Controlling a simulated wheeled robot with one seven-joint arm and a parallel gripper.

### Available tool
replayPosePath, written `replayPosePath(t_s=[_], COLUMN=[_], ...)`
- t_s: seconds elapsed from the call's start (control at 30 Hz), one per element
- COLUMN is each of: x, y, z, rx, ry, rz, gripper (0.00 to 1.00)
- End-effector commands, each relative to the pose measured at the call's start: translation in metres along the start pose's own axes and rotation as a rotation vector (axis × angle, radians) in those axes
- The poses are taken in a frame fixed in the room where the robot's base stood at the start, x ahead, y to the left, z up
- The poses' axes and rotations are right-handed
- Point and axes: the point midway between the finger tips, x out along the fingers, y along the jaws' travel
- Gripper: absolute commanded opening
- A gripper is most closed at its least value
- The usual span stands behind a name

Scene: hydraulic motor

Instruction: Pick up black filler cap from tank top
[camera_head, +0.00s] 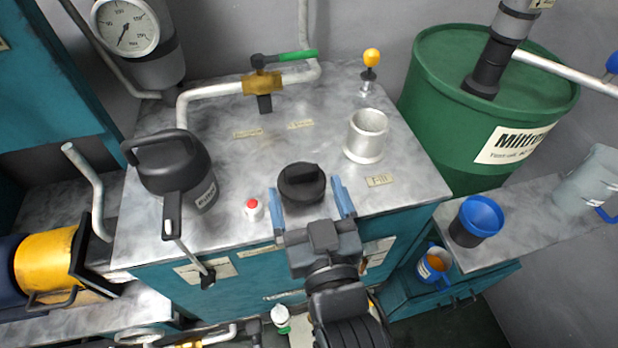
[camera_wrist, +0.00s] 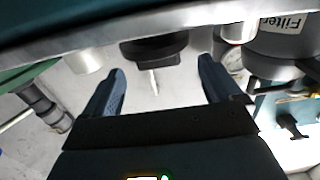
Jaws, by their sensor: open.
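The black filler cap (camera_head: 301,184) is round with a raised grip bar. It shows over the grey metal tank top (camera_head: 235,150), near its front edge. My gripper (camera_head: 305,188) is open, with one blue finger on each side of the cap and a gap on both sides in the head view. In the wrist view the cap (camera_wrist: 154,50) shows at top centre, beyond and between the fingertips of my gripper (camera_wrist: 161,72). A thin pale strip shows below it there. I cannot tell whether the cap rests on the tank top.
A silver cylinder (camera_head: 366,136) stands behind right. A valve (camera_head: 263,84) and yellow knob (camera_head: 371,58) are at the back. A green drum (camera_head: 440,120) is right.

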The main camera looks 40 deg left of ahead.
Motion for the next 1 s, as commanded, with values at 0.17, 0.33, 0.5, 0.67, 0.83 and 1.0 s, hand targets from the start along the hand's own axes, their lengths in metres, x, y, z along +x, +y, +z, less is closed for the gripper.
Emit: replayPosePath(t_s=[0.17, 0.33, 0.5, 0.67, 0.83, 1.0], x=[0.023, 0.044, 0.051, 0.051, 0.051, 0.051], y=[0.002, 0.004, 0.004, 0.004, 0.004, 0.004], z=[-0.004, -0.003, -0.002, -0.002, -0.002, -0.003], rx=[0.001, 0.002, 0.001, 0.0, 0.0, 0.0], ry=[0.001, 0.001, 0.0, 0.0, 0.0, 0.0], rz=[-0.001, 0.0, 0.0, 0.001, 0.001, 0.001], gripper=[0.92, 0.92, 0.92, 0.92, 0.76, 0.6])
